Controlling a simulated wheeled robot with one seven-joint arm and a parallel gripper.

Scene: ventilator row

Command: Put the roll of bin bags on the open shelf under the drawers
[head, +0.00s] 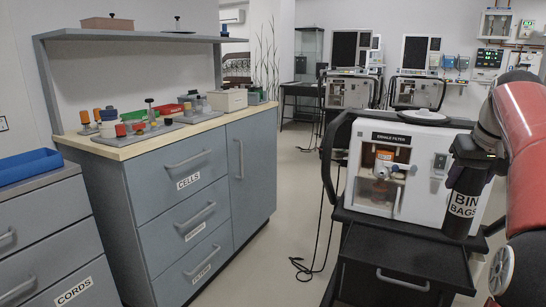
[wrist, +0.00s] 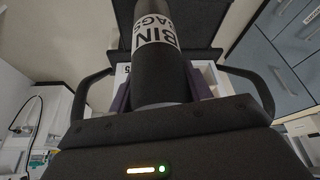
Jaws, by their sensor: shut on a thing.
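The roll of bin bags (head: 462,205) is a black cylinder with a white "BIN BAGS" label. My gripper (head: 474,160) is shut on its upper end and holds it upright, in front of the right side of the white ventilator in the head view. In the wrist view the roll (wrist: 166,65) stands between the dark fingers of my gripper (wrist: 160,90). A black cart (head: 390,250) under the ventilator has a drawer with a grey handle (head: 403,281). I cannot make out an open shelf under drawers; the lower part of the cart is cut off.
The white ventilator (head: 375,205), labelled "EXHALE FILTER", stands on the cart. A blue-grey cabinet (head: 205,215) with labelled drawers stands at left, its top crowded with small items. A blue tray (head: 28,166) lies on a lower unit. Floor (head: 275,250) between cabinet and cart is clear except cables.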

